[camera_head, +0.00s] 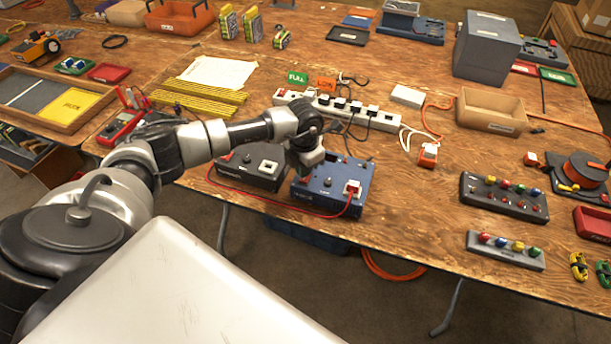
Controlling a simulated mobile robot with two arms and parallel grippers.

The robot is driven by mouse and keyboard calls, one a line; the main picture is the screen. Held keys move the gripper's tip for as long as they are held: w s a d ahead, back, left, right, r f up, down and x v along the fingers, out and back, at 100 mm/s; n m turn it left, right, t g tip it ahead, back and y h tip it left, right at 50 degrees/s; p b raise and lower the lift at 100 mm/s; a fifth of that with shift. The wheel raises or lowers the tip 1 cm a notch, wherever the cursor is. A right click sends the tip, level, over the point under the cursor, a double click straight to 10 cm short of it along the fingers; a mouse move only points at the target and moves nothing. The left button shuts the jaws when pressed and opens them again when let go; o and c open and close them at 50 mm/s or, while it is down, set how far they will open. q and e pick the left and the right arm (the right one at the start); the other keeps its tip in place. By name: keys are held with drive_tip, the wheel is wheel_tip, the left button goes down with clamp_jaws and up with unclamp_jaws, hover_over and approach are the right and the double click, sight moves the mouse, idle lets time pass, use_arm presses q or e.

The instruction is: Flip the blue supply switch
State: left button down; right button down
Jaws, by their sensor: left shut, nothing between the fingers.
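The blue supply (330,189) is a box with a dark blue top near the front edge of the wooden table. A white block-like part (352,188) and a dark knob sit on its top. My left gripper (305,175) points down over the left part of the blue supply, shut and empty. The gripper and wrist cover part of the top, and I cannot make out the switch or whether the fingers touch it. A black supply (255,168) stands just left of the blue one. My right gripper is not in view.
A red cable (285,208) loops along the front of both supplies. A white power strip (340,110) with several plugs lies behind them. A wooden tray (490,112) and terminal boxes (503,198) stand to the right. Bare table lies right of the blue supply.

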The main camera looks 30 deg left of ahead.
sight(304, 180)
use_arm(q)
drive_tip(key=shift+s+f+b, duration=0.1)
drive_tip(key=shift+f+b, duration=1)
drive_tip(key=shift+f, duration=0.25)
idle(1.1)
drive_tip(key=shift+r+p, duration=0.7)
drive_tip(key=shift+r, duration=0.1)
drive_tip(key=shift+r+p, duration=1.8)
drive_tip(key=shift+r, duration=0.95)
drive_tip(key=shift+f, duration=0.1)
